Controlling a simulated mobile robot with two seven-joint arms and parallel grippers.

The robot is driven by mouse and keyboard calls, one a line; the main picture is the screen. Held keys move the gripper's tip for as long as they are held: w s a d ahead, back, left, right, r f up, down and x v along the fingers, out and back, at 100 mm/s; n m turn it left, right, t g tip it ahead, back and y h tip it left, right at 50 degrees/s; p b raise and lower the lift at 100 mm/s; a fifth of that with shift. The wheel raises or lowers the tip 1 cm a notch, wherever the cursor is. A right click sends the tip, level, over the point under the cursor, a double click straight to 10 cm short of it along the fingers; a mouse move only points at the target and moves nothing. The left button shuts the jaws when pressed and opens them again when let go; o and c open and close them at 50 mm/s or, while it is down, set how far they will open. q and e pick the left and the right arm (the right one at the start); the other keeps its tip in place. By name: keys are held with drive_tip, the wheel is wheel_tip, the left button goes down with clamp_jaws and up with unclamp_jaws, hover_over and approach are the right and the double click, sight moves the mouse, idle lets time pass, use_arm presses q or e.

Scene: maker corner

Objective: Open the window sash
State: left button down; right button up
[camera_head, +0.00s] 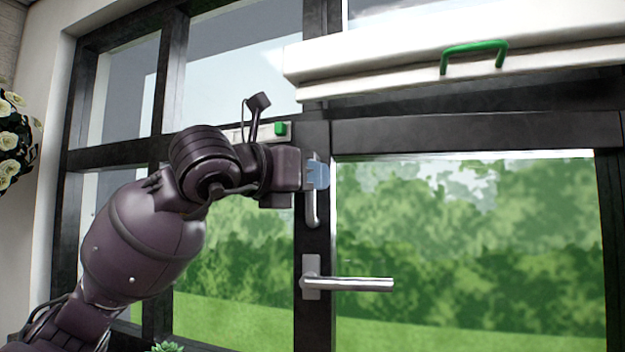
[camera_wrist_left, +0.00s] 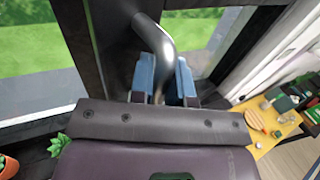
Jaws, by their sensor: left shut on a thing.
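A large window with dark frames fills the head view. My left gripper (camera_head: 317,174) is at the dark upright between the panes, its blue fingers shut on a silver upright handle (camera_head: 313,213). In the left wrist view, the curved silver handle (camera_wrist_left: 157,36) runs down between the blue fingers (camera_wrist_left: 163,78). The fingers and wrist hide part of the handle. A separate silver lever (camera_head: 350,284) sits below it, pointing right. The right pane (camera_head: 460,240) has a dark frame; I cannot tell which frame the held handle moves. My right gripper is not in view.
A white bar with a green handle (camera_head: 473,50) crosses the upper right. A white strip with a green block (camera_head: 280,129) is behind my wrist. White flowers (camera_head: 15,140) hang at left. A wooden table with small items (camera_wrist_left: 268,125) stands at right in the wrist view.

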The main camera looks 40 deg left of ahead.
use_arm(q)
drive_tip(key=shift+s+d, duration=0.4)
drive_tip(key=shift+s, duration=0.25)
drive_tip(key=c, duration=1.1)
unclamp_jaws()
drive_tip(key=s+a+b, duration=0.1)
drive_tip(key=s+a, duration=0.1)
drive_tip(key=s, duration=0.8)
drive_tip(key=shift+s, duration=0.3)
